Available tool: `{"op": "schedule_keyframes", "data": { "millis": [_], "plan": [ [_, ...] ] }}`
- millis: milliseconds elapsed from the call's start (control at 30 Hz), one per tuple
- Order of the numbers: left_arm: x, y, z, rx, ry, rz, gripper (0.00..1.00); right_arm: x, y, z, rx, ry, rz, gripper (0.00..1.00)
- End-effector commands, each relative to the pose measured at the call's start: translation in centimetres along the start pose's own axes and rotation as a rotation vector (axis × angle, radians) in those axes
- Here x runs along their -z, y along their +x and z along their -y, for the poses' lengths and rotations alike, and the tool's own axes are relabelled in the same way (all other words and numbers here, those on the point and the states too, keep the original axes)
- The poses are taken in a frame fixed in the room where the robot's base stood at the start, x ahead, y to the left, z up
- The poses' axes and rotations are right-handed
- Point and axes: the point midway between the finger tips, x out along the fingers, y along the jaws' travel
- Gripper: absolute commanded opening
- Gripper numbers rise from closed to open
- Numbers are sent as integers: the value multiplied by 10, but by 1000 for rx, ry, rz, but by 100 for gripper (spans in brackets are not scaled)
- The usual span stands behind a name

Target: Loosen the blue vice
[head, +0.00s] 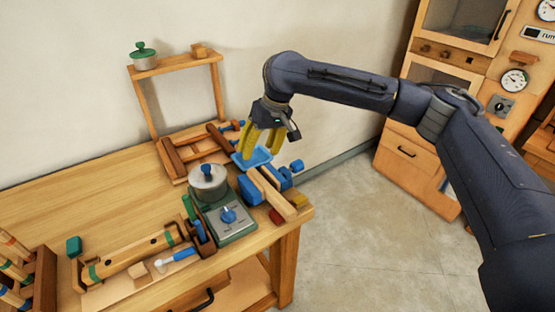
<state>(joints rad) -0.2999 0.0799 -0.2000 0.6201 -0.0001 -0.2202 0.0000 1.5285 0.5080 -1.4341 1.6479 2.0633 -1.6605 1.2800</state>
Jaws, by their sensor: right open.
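The blue vice (250,191) sits at the right end of the wooden workbench. It has blue blocks, pale wooden bars and a blue knob (297,165) at its far right side. My right gripper (260,150) has yellow fingers pointing down. It is open and appears over or just behind a light blue tray-like piece (252,159), up and left of the vice's knob. I cannot tell whether the fingers touch that piece. My left gripper is out of view.
A steel pot (208,180) and a grey-green box with a blue dial (230,215) stand left of the vice. A wooden frame with blue screws (198,148) lies behind. A shelf (178,63) rises at the back. Floor is clear right of the bench.

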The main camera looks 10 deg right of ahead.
Motion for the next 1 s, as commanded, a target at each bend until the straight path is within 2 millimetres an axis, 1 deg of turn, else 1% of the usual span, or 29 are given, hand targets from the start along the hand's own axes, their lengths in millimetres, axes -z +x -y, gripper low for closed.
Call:
{"op": "schedule_keyframes", "data": {
  "millis": [33, 100, 200, 300, 467, 667, 1000],
  "plan": [
    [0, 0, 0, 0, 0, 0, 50, -15, -5, -3, -49, -16, 43, 58],
    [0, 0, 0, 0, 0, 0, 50, -33, -9, -8, -105, -27, 98, 58],
    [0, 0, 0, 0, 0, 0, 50, -52, -15, -16, -168, -36, 154, 58],
    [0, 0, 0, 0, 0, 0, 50, -64, -19, -21, -206, -41, 189, 58],
    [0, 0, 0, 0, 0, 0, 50, -71, -15, -26, -227, -43, 209, 58],
    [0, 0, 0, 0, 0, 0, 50, -77, 9, -31, -223, -42, 211, 58],
    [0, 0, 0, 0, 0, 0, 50, -88, 63, -43, -223, -42, 210, 58]
  ]
}}
